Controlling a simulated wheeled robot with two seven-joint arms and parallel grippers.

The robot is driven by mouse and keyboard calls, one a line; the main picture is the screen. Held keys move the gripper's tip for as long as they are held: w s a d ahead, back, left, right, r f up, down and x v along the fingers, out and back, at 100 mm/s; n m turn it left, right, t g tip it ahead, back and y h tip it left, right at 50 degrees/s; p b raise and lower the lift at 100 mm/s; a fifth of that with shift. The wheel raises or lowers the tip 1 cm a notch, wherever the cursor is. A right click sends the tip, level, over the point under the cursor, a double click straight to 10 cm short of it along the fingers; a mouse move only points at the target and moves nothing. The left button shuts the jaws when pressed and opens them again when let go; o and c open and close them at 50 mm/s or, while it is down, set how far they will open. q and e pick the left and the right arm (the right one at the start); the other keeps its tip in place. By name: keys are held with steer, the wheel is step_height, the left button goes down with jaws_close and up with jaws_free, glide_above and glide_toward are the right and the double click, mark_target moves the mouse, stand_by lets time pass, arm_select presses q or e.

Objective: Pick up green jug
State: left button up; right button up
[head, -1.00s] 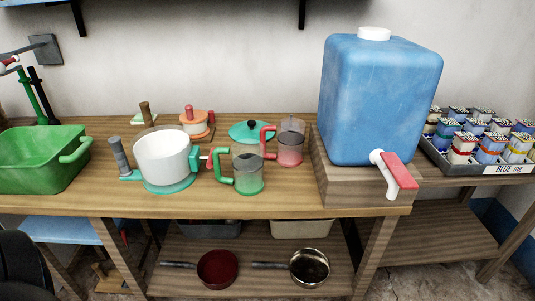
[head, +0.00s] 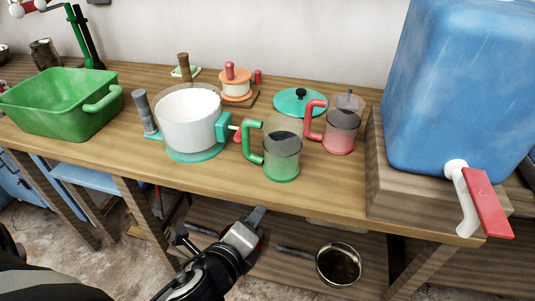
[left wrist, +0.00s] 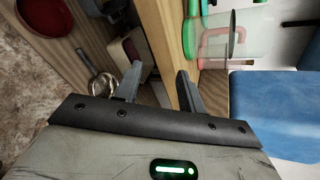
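The green jug (head: 283,158) is a clear cup with a green base and green handle. It stands upright on the wooden bench, with its handle on the left. The left wrist view shows its green handle (left wrist: 189,32) at the top, beyond the fingers. My left gripper (head: 252,222) is below and in front of the bench edge, apart from the jug. In the left wrist view its two fingers (left wrist: 157,84) are spread with nothing between them. My right gripper is not in view.
A red-handled jug (head: 341,128) stands close to the right. A white pot (head: 188,120) is to the left, its teal bracket near the green handle. A blue water tank (head: 460,90) stands on a wooden block at right. The bench front edge (head: 250,203) lies between gripper and jug.

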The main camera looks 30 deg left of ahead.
arm_select(q)
steer(key=w+a+r+m+t+y+b, duration=0.15)
steer(key=a+r+m+t+y, duration=0.25)
steer(key=r+m, duration=0.55)
steer(key=p, duration=0.1)
glide_toward(244, 134)
steer(key=shift+m, duration=0.25)
steer(key=x, duration=0.5)
steer(key=shift+d+r, duration=0.25)
steer(key=shift+a+f+x, duration=0.1)
steer(key=shift+f+x, duration=0.05)
steer(key=shift+x, duration=1.4)
steer(key=shift+a+f+x, duration=0.1)
steer(key=shift+x, duration=1.45)
steer(key=shift+s, duration=0.1)
jaws_close()
